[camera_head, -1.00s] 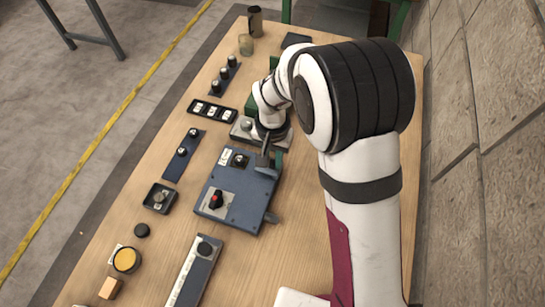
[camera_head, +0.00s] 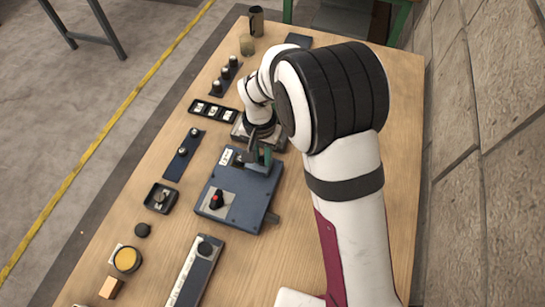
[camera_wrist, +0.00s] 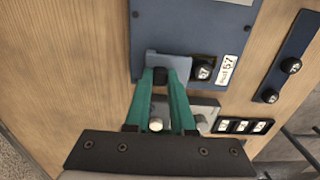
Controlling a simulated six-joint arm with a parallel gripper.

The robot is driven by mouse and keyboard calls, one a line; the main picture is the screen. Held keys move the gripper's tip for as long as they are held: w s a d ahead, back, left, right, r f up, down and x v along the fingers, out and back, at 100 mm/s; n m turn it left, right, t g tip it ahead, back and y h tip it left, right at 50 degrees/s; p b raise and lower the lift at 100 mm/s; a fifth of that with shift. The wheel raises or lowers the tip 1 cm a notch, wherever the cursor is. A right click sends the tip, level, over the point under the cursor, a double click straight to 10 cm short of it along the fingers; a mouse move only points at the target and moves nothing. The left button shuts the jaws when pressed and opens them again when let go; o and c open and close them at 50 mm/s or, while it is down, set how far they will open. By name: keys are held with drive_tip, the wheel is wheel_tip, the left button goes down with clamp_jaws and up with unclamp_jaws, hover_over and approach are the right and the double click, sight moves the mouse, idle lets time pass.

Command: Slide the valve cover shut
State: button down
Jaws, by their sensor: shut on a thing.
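My gripper (camera_wrist: 167,80) has two green fingers. They are shut on a grey-blue tab (camera_wrist: 168,60) at the end edge of a blue box (camera_head: 239,205). In the head view my gripper (camera_head: 260,155) is at the far end of this box, and my wrist partly hides that end. The box top carries a red-marked switch (camera_head: 216,199) on a pale plate. A black knob beside a white label (camera_wrist: 229,70) is close to the tab. I cannot tell whether the tab is part of the valve cover.
A metal plate with round knobs (camera_wrist: 205,108) lies just beyond the box, behind the fingers.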

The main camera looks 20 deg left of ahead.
drive_tip(key=shift+a, duration=2.35)
drive_tip(key=c, duration=0.8)
unclamp_jaws()
drive_tip(key=shift+o, duration=0.2)
wheel_tip(320, 180, up, 16)
drive_tip(key=shift+f, duration=0.1)
